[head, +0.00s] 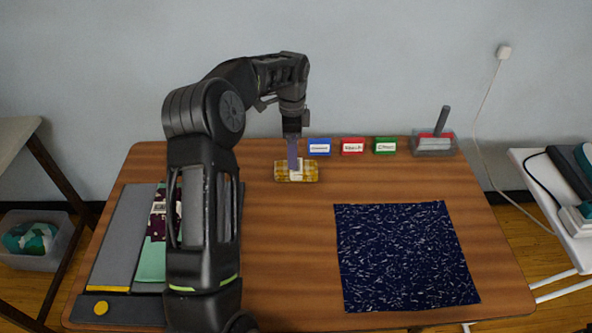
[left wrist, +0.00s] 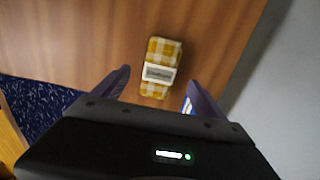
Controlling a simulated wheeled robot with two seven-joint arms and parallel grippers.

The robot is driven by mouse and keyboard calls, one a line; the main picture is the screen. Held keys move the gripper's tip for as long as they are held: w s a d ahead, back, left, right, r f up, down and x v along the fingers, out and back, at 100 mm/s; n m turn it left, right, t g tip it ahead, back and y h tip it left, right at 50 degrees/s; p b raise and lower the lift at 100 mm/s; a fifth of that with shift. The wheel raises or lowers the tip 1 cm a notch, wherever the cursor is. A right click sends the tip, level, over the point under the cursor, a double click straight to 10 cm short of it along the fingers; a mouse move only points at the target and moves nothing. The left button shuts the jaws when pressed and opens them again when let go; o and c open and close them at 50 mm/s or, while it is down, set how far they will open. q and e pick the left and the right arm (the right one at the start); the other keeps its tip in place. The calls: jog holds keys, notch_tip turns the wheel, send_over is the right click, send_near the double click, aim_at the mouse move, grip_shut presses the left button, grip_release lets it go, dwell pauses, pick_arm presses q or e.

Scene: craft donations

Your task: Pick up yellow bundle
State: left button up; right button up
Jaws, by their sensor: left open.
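The yellow bundle (head: 309,172) is a yellow-and-white checked cloth with a pale band and label, lying on the wooden table (head: 285,240) near its back edge. In the left wrist view the yellow bundle (left wrist: 160,66) lies ahead of and roughly between the fingertips, with clear space on both sides. My left gripper (head: 294,165) is above the bundle, pointing down; in the left wrist view the left gripper (left wrist: 157,84) has its two fingers apart with nothing between them. In the head view the gripper hides part of the bundle. My right gripper is not in view.
Blue (head: 319,147), red (head: 352,147) and green (head: 385,146) label blocks stand behind the bundle. A dark blue patterned cloth (head: 405,255) covers the table's right. Folded fabrics (head: 152,255) lie on a grey board (head: 118,240) at left.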

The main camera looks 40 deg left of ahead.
pick_arm(q)
jog(key=shift+f, duration=0.1)
jog(key=shift+f, duration=1.25)
jog(key=shift+a+f+p, duration=0.1)
jog(key=shift+f+p, duration=0.65)
jog(key=shift+f, duration=1.85)
jog(key=c, duration=1.5)
jog(key=shift+r, duration=0.1)
